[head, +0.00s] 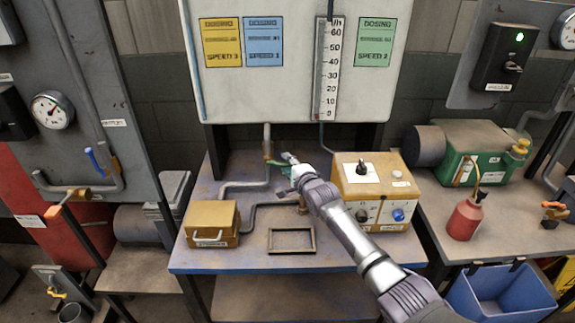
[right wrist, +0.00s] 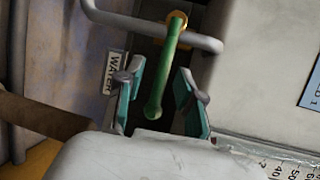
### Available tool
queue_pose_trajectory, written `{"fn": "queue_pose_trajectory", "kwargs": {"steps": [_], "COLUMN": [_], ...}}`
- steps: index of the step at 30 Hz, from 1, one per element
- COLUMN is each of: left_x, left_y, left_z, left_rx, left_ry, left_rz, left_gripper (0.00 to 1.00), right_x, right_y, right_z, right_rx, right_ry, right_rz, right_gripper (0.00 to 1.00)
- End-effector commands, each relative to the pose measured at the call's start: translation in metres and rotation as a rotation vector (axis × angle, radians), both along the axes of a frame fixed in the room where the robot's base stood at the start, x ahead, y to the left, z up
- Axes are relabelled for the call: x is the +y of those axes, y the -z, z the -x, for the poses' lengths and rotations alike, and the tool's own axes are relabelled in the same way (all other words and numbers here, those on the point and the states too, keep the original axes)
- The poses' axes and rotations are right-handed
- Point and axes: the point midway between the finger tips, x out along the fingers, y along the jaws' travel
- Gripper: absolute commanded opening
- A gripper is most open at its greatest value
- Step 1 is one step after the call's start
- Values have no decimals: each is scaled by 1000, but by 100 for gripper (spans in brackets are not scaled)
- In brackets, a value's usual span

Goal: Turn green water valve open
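The green water valve handle (right wrist: 168,62) is a slim lever on a brass fitting (right wrist: 178,20) on a grey pipe. A label reading "WATER" (right wrist: 110,73) is beside it. In the head view the green handle (head: 277,163) shows small below the dosing panel, left of my right gripper (head: 289,170). In the right wrist view my right gripper (right wrist: 160,92) is open, with its teal-padded fingers on either side of the lever's free end. A gap shows on both sides; contact cannot be seen. My left gripper is in neither view.
A yellow control box (head: 375,180) with knobs stands close right of my right gripper. A smaller yellow box (head: 211,223) and an empty black frame (head: 291,241) are on the blue-edged bench (head: 260,262). The dosing panel (head: 295,70) hangs above.

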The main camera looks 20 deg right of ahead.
Motion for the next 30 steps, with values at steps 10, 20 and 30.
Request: {"fn": "queue_pose_trajectory", "kwargs": {"steps": [10,20,30], "left_x": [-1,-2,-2], "left_y": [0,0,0], "left_z": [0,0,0], "left_rx": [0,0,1], "left_ry": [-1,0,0], "left_rz": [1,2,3], "left_gripper": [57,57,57], "right_x": [0,1,0], "right_y": [0,1,1], "right_z": [-4,-4,-4], "right_rx": [0,0,2], "right_ry": [0,0,0], "right_rz": [0,0,2], "right_gripper": [37,0,0]}}
